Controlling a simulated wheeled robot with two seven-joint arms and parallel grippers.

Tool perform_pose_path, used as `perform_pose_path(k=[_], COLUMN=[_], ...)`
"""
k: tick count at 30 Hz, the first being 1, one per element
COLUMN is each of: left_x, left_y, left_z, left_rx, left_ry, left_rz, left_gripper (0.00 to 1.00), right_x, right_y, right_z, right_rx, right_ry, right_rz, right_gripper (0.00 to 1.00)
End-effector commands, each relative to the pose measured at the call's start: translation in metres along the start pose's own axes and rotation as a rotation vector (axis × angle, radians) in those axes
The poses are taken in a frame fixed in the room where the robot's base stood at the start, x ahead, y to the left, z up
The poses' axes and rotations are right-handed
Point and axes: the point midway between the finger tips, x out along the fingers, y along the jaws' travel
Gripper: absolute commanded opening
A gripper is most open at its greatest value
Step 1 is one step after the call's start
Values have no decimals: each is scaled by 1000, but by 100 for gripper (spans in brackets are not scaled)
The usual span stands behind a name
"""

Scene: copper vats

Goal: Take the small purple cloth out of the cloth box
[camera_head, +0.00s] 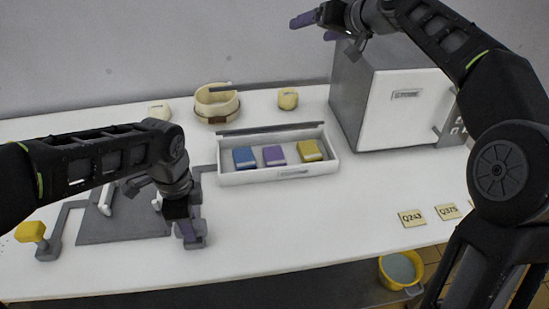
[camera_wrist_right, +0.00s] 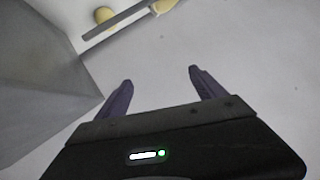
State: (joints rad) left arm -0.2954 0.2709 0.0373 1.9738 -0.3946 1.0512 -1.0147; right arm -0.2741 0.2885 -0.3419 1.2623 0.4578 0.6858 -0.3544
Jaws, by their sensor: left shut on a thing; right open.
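The small purple cloth (camera_head: 273,156) lies folded in the white cloth box (camera_head: 290,175), between a blue cloth (camera_head: 244,158) and a yellow cloth (camera_head: 309,151). My left gripper (camera_head: 187,231) points down in front and to the left of the box, apart from it. It is shut on a grey fitting (camera_head: 198,241) at the table; the grip itself is partly hidden. My right gripper (camera_head: 318,27) is open and empty, raised high above and behind the box. Its spread purple fingers also show in the right wrist view (camera_wrist_right: 160,82).
A grey-white cabinet (camera_head: 400,105) stands right of the box. A cream round container (camera_head: 217,102) and small cream pots (camera_head: 288,98) stand behind it. A yellow knob (camera_head: 31,232) is at the left. Label cards (camera_head: 412,218) lie at the right. The table in front of the box is clear.

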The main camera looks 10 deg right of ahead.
Motion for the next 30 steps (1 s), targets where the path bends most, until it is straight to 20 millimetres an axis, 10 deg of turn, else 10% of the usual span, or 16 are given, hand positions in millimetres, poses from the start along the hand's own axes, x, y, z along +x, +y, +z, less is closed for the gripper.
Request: perform_pose_path(k=[3, 8, 12, 19, 30], left_x=[1, 1, 1, 1, 0], left_y=[0, 0, 0, 0, 0], left_z=[0, 0, 0, 0, 0], left_rx=[0, 0, 0, 0, 0], left_ry=[0, 0, 0, 0, 0], left_rz=[1, 1, 2, 1, 1], left_gripper=[0, 0, 0, 0, 0], right_x=[12, 21, 43, 60, 61], right_y=[-103, -181, -131, -39, -23], right_z=[46, 139, 198, 244, 250], right_rx=[-21, -70, -104, -151, -162], right_ry=[-145, -383, -507, -591, -600], right_rz=[-102, -67, 137, 381, 421], right_gripper=[80, 80, 80, 80, 80])
